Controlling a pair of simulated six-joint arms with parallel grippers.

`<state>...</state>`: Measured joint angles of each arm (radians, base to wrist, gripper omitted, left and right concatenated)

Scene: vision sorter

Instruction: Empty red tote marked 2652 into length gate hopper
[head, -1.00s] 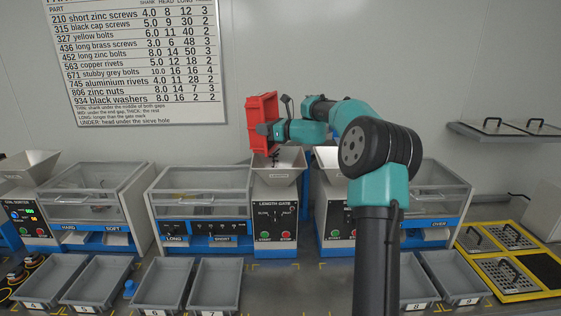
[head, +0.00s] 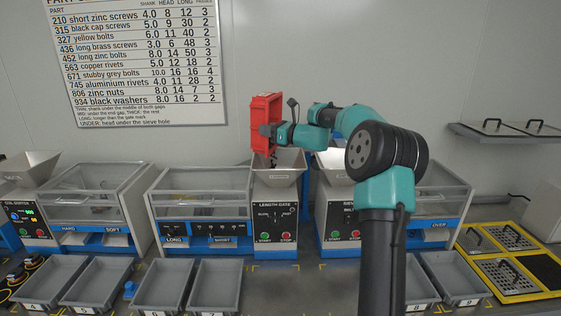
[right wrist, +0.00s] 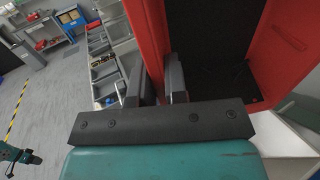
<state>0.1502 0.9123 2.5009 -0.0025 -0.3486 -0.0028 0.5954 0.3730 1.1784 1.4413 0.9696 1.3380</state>
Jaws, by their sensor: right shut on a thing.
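The red tote (head: 265,106) is tipped steeply on its side above the length gate hopper (head: 280,177), a pale funnel on the length gate machine (head: 276,222). My right gripper (head: 271,131) is shut on the tote's wall; in the right wrist view its fingers (right wrist: 156,82) sit either side of the red wall. Small dark pieces (head: 273,161) show between the tote and the hopper mouth. The tote's inside (right wrist: 212,45) looks dark in the right wrist view; I cannot tell what is left in it, and its number is not readable. A teal and black part, probably my left gripper (right wrist: 27,158), shows at lower left, too small to read.
Another hopper (head: 331,168) stands close on the right, partly behind my right arm. Grey numbered trays (head: 214,286) line the front. A coil sorter (head: 27,222) with a hopper is at left. A parts chart (head: 140,60) hangs on the wall.

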